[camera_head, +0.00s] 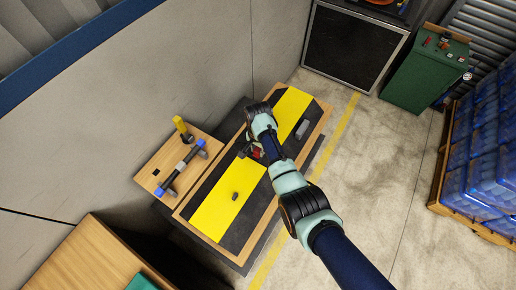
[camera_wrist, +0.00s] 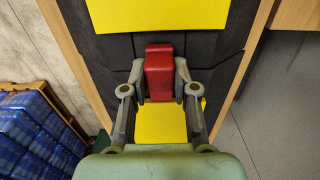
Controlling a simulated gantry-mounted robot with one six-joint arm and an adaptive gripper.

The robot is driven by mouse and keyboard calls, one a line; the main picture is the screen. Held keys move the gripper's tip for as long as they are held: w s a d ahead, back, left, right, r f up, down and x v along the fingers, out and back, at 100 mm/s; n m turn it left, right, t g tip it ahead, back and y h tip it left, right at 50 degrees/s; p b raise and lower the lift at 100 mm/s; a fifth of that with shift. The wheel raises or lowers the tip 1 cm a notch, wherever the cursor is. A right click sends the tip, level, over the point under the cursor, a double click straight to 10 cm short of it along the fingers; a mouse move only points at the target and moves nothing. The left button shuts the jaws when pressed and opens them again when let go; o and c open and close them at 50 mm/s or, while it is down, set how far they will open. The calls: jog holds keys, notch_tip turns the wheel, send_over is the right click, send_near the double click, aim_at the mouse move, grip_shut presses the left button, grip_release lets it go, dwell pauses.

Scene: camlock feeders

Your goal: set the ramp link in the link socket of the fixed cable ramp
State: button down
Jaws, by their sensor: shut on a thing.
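My gripper (camera_wrist: 160,72) is shut on a red block (camera_wrist: 158,72), which I take to be the ramp link. The block stands between the two fingertips in the wrist view. It shows as a small red patch (camera_head: 257,153) beside my wrist in the head view. The fixed cable ramp (camera_head: 243,225) is black with yellow lid panels, in a wooden frame. My gripper is over its middle, with yellow panels on both sides. I cannot tell whether the block touches the ramp. The link socket cannot be made out.
A grey piece (camera_head: 302,128) and a small dark piece (camera_head: 235,196) lie on the ramp. Left of it, a wooden board (camera_head: 150,181) bears a blue-ended bar (camera_head: 180,170) and a yellow-topped item (camera_head: 180,124). A green cabinet (camera_head: 425,75) and blue stacked goods (camera_head: 485,150) stand right.

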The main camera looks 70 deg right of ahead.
jog(key=shift+f, duration=0.15)
jog(key=c, duration=0.8)
grip_release()
notch_tip(320, 180, up, 16)
jog(key=p, duration=0.5)
dwell(0.4)
